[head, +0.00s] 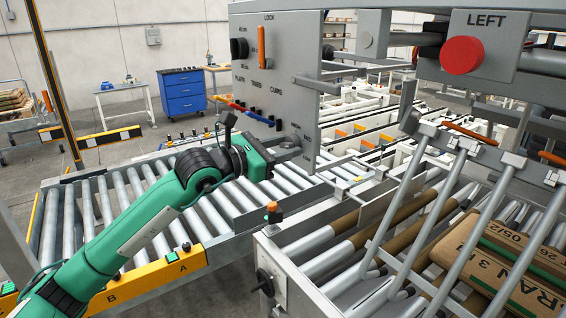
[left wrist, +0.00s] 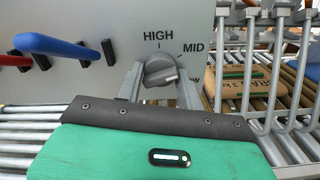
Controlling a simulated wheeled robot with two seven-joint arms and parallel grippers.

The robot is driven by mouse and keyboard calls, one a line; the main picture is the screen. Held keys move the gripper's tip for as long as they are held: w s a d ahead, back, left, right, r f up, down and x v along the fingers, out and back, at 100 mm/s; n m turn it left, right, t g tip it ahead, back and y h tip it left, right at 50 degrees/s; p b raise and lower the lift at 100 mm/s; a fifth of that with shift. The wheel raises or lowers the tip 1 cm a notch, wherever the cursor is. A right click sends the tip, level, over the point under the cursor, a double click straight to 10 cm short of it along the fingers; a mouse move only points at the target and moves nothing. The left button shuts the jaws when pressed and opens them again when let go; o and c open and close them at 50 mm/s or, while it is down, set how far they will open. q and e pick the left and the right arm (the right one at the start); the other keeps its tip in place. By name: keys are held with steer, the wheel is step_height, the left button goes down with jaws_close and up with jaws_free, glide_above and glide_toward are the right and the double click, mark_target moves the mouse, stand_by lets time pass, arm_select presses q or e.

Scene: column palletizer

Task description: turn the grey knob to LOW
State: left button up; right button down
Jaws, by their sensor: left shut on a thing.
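The grey knob (left wrist: 160,70) is on the lower part of the grey panel (left wrist: 100,18), with HIGH, MID and a partly hidden LOW marked around it. Its ridge lies nearly level, and its light mark is on the right side, toward LOW; I cannot tell if it lines up exactly. My left gripper (left wrist: 160,85) has one finger on each side of the knob and is shut on it. In the head view my left gripper (head: 285,153) is at the panel's lower right corner, where the knob is mostly hidden. My right gripper is out of view.
Red and blue handles (left wrist: 60,50) stick out of the panel left of the knob. An orange lever (head: 262,47) and a black knob (head: 239,48) sit higher up. A red LEFT button (head: 461,55) is at right. Roller conveyors (head: 120,195) run below; a brown sack (head: 500,255) lies at right.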

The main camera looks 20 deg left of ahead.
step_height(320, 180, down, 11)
steer(key=b, duration=0.9)
arm_select(q)
steer(key=shift+m+b, duration=1.95)
steer(key=shift+m, duration=2.75)
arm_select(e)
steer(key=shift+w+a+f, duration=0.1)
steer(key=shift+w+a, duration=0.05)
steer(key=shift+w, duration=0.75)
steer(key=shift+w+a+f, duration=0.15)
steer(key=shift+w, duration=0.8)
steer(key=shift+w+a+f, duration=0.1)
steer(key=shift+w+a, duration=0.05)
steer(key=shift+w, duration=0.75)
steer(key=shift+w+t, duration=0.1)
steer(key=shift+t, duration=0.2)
arm_select(q)
steer(key=o, duration=1)
